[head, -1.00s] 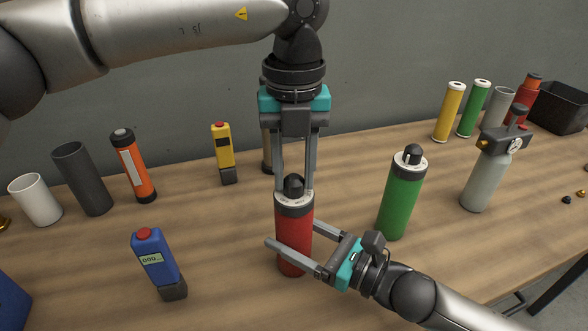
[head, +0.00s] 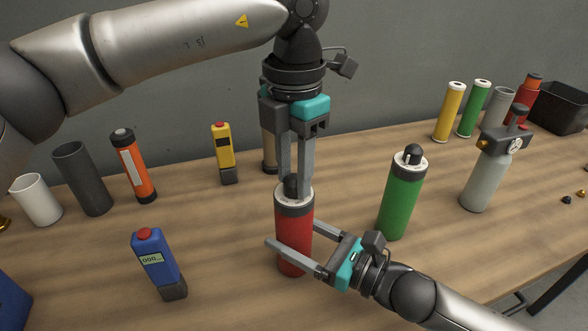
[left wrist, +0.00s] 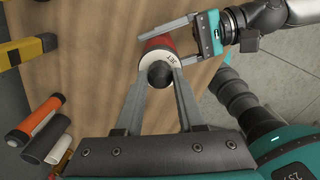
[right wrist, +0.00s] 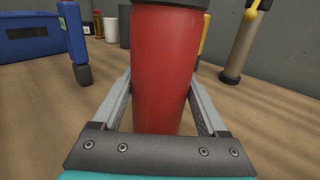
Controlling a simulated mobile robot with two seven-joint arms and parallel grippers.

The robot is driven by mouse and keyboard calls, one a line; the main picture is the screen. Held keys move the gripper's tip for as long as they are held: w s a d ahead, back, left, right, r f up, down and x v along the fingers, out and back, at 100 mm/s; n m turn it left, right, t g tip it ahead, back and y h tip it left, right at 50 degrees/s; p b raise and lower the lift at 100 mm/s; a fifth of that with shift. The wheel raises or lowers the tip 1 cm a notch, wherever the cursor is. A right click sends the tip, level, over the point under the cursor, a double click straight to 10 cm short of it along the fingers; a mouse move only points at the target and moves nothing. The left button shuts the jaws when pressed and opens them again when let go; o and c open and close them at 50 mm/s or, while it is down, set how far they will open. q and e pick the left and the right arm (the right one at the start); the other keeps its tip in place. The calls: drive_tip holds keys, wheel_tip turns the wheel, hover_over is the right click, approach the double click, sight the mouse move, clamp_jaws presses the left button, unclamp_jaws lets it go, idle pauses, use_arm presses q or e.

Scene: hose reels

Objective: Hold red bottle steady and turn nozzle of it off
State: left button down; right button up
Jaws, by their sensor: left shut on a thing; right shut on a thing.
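The red bottle (head: 294,240) stands upright on the wooden table in the middle of the head view. Its black nozzle (head: 291,186) sits on a white top with markings. My left gripper (head: 296,190) points straight down from above and is shut on the nozzle; the left wrist view shows the round black knob (left wrist: 158,74) between its fingertips. My right gripper (head: 291,236) comes in low from the right and is shut around the bottle's body. In the right wrist view the red body (right wrist: 165,70) fills the space between the fingers.
A green bottle (head: 402,195) and a grey bottle with a gauge (head: 487,180) stand to the right. A blue device (head: 155,258) stands at front left. A yellow device (head: 223,155), orange cylinder (head: 134,168) and cups are behind. A black bin (head: 560,106) is at far right.

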sight(293, 178)
use_arm(q)
drive_tip(key=m, duration=0.6)
drive_tip(key=shift+m, duration=0.3)
drive_tip(key=m, duration=0.6)
idle(0.4)
drive_tip(key=c, duration=0.5)
unclamp_jaws()
wheel_tip(293, 178, up, 12)
idle(0.3)
